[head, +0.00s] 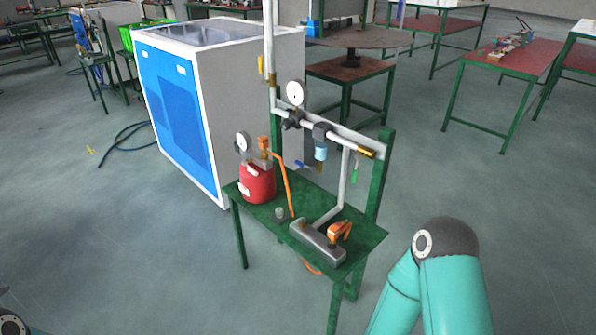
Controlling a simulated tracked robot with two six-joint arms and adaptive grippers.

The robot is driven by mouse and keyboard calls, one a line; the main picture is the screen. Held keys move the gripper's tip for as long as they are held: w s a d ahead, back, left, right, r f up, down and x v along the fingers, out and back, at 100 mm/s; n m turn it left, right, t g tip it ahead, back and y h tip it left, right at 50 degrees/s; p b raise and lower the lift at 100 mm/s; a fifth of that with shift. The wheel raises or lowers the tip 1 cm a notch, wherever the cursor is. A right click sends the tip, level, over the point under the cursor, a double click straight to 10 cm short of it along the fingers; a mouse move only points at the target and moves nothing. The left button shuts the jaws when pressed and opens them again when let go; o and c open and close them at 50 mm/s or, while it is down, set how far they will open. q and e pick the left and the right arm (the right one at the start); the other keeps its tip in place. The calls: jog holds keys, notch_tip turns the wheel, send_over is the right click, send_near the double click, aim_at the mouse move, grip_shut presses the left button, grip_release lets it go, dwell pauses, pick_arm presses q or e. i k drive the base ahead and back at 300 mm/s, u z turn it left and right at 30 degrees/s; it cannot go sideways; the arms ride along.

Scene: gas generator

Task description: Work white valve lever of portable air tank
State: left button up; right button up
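A small red air tank (258,183) stands upright at the left end of a green table. A round white gauge (242,141) and an orange fitting (264,143) with an orange hose (284,185) are on its top. A small white piece (244,189) shows on the tank's left side; I cannot tell whether it is the valve lever. Neither gripper is in view. A teal link of my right arm is at the lower right, apart from the table, and a bit of my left arm shows at the lower left corner.
The green table (367,237) also carries a grey block (318,241) with an orange fitting (340,231) and a pipe frame with a gauge (295,93). A large blue and white cabinet (180,105) stands behind left. A blue hose (125,132) lies on the floor. Front floor is clear.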

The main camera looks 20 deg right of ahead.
aim_at(250, 169)
jog(key=z, duration=0.3)
jog(key=i, duration=1)
jog(key=u, duration=0.05)
